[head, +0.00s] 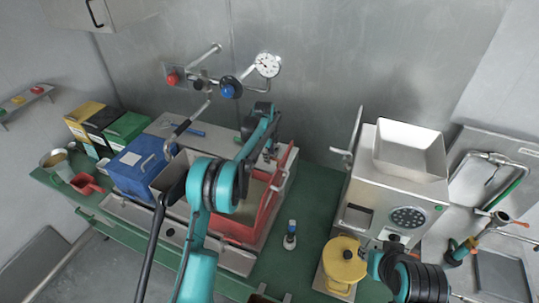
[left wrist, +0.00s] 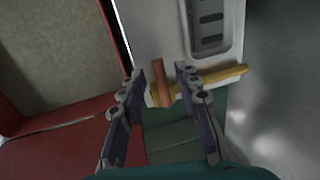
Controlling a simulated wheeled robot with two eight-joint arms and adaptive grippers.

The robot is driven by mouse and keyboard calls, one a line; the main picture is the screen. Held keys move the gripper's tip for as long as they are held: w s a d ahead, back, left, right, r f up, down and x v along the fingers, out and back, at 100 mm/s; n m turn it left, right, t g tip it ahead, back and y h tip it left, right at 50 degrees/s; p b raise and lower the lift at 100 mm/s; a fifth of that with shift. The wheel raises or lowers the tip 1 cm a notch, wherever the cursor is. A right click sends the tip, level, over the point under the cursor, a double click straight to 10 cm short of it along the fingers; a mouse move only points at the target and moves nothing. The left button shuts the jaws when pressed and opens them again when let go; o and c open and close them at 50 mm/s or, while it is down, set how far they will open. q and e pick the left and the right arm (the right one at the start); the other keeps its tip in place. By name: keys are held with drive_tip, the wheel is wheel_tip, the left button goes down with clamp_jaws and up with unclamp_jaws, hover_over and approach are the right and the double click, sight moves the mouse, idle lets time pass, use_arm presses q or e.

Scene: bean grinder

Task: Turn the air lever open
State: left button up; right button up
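In the left wrist view, a short red-orange bar (left wrist: 188,92) and a longer yellow bar (left wrist: 222,79) cross at the end of a pale metal housing (left wrist: 213,58). Which of them is the air lever I cannot tell. My left gripper (left wrist: 163,76) is open, its two fingers apart. The bars lie at and just beyond the fingertips; contact cannot be made out.
A small bottle (head: 290,235) stands on the green bench (head: 315,205). A gauge (head: 267,65) and wall valves are behind. A blue box (head: 138,165) is left.

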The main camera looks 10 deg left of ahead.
use_arm(q)
drive_tip(key=shift+c, duration=0.2)
clamp_jaws()
drive_tip(key=shift+n, duration=0.3)
drive_tip(key=n+b, duration=0.1)
drive_tip(key=s+n, duration=0.1)
drive_tip(key=n, duration=0.1)
drive_tip(key=shift+s+y+b, duration=0.3)
drive_tip(key=shift+y+b, duration=0.05)
drive_tip(key=shift+y, duration=0.05)
drive_tip(key=n, duration=0.1)
drive_tip(key=s+n, duration=0.1)
drive_tip(key=n, duration=0.1)
drive_tip(key=shift+d+b, duration=0.3)
drive_tip(key=shift+b, duration=0.1)
drive_tip(key=shift+s+d+n+y, duration=0.1)
drive_tip(key=shift+s+n+y, duration=0.1)
drive_tip(key=shift+n, duration=0.35)
drive_tip(key=shift+s+d+n+y, duration=0.1)
drive_tip(key=shift+s+n+y, duration=0.1)
drive_tip(key=shift+n, duration=0.35)
